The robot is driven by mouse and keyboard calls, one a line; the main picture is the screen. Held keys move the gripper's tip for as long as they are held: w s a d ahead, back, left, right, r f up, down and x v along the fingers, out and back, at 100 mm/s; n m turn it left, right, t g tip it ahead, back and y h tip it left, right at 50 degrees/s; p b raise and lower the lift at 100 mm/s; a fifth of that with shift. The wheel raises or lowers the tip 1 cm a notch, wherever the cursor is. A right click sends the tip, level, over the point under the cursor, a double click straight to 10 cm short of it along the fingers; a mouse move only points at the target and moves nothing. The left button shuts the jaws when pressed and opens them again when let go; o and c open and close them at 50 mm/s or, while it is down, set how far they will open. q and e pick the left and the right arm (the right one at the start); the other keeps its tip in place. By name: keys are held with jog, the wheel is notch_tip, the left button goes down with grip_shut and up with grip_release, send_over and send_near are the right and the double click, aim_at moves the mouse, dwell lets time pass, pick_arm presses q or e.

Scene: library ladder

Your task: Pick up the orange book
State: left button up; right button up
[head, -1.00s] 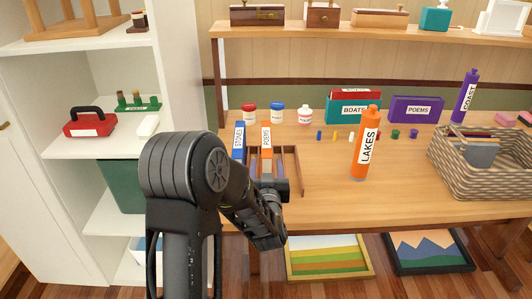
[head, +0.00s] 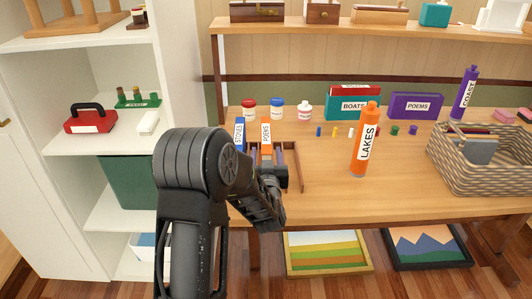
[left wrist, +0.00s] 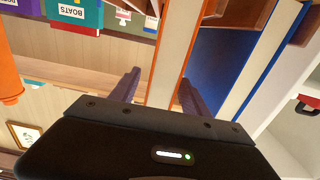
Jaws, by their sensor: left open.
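The orange book (head: 266,135), labelled POEMS, stands upright in a wooden rack (head: 298,168) on the table, beside the blue book (head: 240,133) labelled STORIES. My left gripper (head: 270,180) is in front of the rack, and my arm hides the lower parts of the books. In the left wrist view, my left gripper (left wrist: 159,92) is open. The orange book (left wrist: 175,52) shows orange covers and cream pages in line with the gap between the fingers; I cannot tell whether they touch it. The blue book (left wrist: 226,62) is just right of it. My right gripper is not in view.
An orange LAKES bottle (head: 364,142) stands right of the rack. Several jars and small coloured pieces are behind. A wicker basket (head: 475,175) is at the right, and a white shelf (head: 105,145) at the left. Table space between rack and bottle is clear.

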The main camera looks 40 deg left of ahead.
pick_arm(q)
jog(key=x, duration=0.4)
dwell(0.5)
grip_shut()
dwell(0.4)
jog(key=shift+r, duration=0.1)
dwell(0.8)
